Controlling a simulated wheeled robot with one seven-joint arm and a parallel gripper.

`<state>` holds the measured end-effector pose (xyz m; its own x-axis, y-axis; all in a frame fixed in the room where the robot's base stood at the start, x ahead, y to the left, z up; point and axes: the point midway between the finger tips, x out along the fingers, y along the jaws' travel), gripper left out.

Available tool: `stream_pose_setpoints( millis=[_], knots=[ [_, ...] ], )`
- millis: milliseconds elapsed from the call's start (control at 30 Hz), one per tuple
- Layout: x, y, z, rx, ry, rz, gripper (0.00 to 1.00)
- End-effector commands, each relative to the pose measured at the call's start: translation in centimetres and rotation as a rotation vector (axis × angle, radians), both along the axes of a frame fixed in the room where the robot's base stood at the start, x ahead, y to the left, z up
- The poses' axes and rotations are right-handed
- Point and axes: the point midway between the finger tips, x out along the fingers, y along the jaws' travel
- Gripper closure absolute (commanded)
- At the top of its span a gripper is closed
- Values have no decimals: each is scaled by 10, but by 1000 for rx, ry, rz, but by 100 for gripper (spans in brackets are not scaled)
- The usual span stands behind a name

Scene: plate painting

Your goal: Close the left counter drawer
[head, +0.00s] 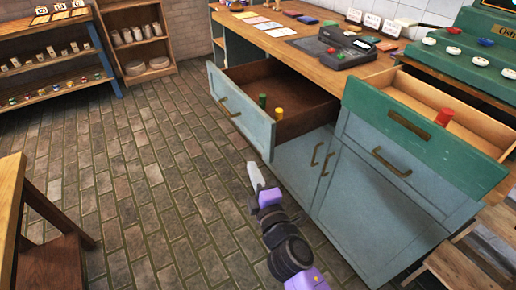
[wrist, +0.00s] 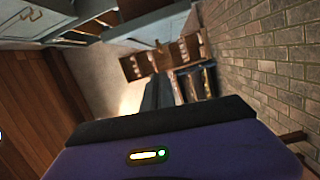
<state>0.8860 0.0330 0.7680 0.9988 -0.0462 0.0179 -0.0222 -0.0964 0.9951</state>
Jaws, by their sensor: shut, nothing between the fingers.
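The left counter drawer (head: 231,106) is pulled well out in the head view, with a pale blue front and a bar handle. A green cylinder (head: 262,101) and a yellow cylinder (head: 279,113) stand inside near its front. My gripper (head: 252,167) is shut and empty, low in front of the counter, just below the drawer front's right end in the picture. I cannot tell whether they touch. In the wrist view my shut fingers (wrist: 158,92) point up the picture, with pale blue cabinet parts at upper left.
A right drawer (head: 408,130) with a green front is also open and holds a red cylinder (head: 444,117). Cabinet doors (head: 305,170) below are shut. A wooden stool (head: 455,265) stands at lower right, a table (head: 12,190) at left. The brick floor (head: 150,170) between is clear.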

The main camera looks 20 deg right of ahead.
Motion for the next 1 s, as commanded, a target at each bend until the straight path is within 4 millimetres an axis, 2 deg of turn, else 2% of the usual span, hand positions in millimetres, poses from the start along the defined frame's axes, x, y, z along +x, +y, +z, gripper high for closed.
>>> stream_pose_setpoints(
  millis=[33,267,767,867,1000],
  knots=[
    [-1,-4,-7,-53,19,-15,100],
    [10,-8,-6,-102,23,-28,100],
    [99,-14,-7,-98,23,-28,100],
    [101,-32,-4,-96,26,-32,100],
    [103,-46,-5,-96,25,-28,100]
  ],
)
